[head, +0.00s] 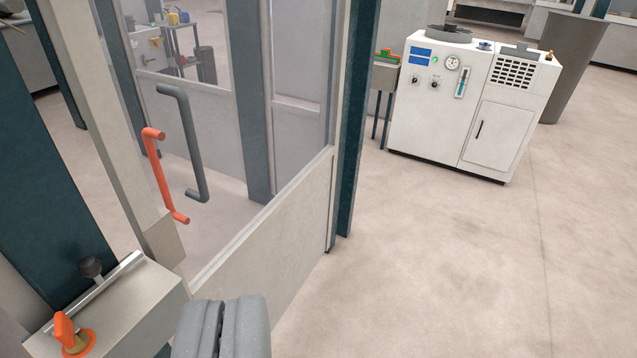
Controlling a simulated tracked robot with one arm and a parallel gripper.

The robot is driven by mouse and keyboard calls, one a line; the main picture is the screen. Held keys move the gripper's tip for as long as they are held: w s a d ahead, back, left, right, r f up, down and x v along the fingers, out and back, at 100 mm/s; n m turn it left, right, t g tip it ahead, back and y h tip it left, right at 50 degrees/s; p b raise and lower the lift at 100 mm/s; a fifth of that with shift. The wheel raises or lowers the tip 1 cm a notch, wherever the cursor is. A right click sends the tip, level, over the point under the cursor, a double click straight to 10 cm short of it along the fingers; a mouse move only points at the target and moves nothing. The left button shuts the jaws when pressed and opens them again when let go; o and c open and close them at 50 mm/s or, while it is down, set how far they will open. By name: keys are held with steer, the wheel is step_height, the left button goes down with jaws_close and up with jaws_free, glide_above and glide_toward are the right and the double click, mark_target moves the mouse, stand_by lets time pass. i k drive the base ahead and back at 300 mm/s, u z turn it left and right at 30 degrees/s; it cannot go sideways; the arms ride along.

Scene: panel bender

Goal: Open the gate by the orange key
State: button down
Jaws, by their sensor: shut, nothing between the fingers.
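The orange key (66,330) stands in an orange-ringed lock on top of a grey box (130,304) at the lower left. The gate (285,242) has a pale frame, a see-through upper part and a solid lower panel. An orange handle (158,178) sits on its left upright, and a grey handle (184,140) shows just right of it. I cannot tell whether the gate is latched. My gripper (228,306) is shut and empty at the bottom edge, right of the box and apart from the key.
A dark teal post (357,120) stands at the gate's right. A white machine cabinet (470,105) and a grey bin (575,65) stand farther back. The floor (450,270) at right is clear.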

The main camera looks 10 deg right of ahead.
mark_target(273, 256)
steer(key=k, duration=0.65)
steer(key=z, duration=0.45)
steer(key=i, duration=1.5)
steer(key=z, duration=0.05)
